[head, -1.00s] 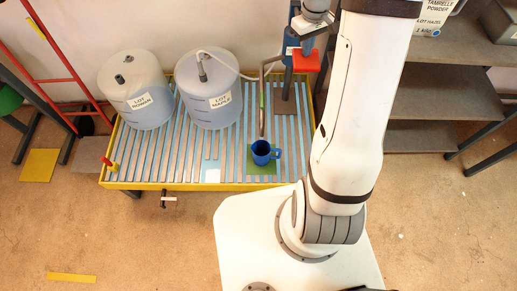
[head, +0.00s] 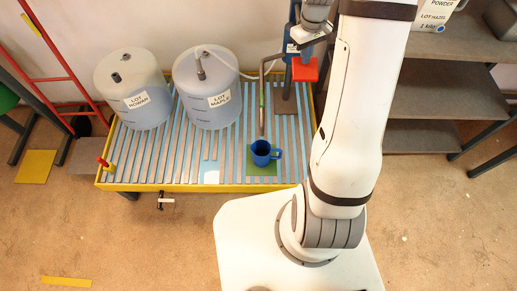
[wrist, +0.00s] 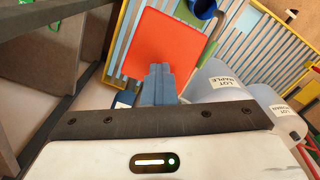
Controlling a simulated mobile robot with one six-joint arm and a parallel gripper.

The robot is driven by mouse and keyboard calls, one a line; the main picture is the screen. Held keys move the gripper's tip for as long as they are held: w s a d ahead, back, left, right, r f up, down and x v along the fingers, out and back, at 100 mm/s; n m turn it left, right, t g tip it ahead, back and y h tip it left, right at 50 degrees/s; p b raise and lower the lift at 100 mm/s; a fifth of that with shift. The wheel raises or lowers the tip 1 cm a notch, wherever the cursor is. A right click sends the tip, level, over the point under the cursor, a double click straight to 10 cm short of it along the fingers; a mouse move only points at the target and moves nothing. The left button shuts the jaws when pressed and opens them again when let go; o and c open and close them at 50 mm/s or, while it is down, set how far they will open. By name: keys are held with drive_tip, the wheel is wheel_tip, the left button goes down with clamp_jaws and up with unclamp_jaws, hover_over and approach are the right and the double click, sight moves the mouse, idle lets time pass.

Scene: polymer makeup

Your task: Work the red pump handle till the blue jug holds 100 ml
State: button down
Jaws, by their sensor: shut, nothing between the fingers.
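The red pump handle (head: 305,70) is a flat square plate beside the blue pump column (head: 293,14). It fills the upper middle of the wrist view (wrist: 160,45). My gripper (wrist: 160,72) is shut and empty; its blue fingertips overlap the plate's near edge in that view. I cannot tell whether they touch it. In the head view my arm partly hides the gripper. The blue jug (head: 262,153) stands upright on a green square below the end of the grey spout pipe (head: 262,108). Its liquid level is not readable. It also shows in the wrist view (wrist: 203,7).
Two translucent drums, labelled Lot Rowan (head: 134,88) and Lot Maple (head: 205,86), stand on the slatted, yellow-rimmed bench (head: 150,187). A hose runs from the Maple drum towards the pump. A red-handled valve (head: 102,162) is at the bench's left. Shelves (head: 440,75) stand at right.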

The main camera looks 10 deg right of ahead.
drive_tip(key=shift+w+f+b, duration=0.1)
drive_tip(key=shift+f+b, duration=1.2)
drive_tip(key=shift+f, duration=0.8)
wheel_tip(320, 180, up, 15)
drive_tip(key=p, duration=1)
drive_tip(key=shift+f, duration=0.15)
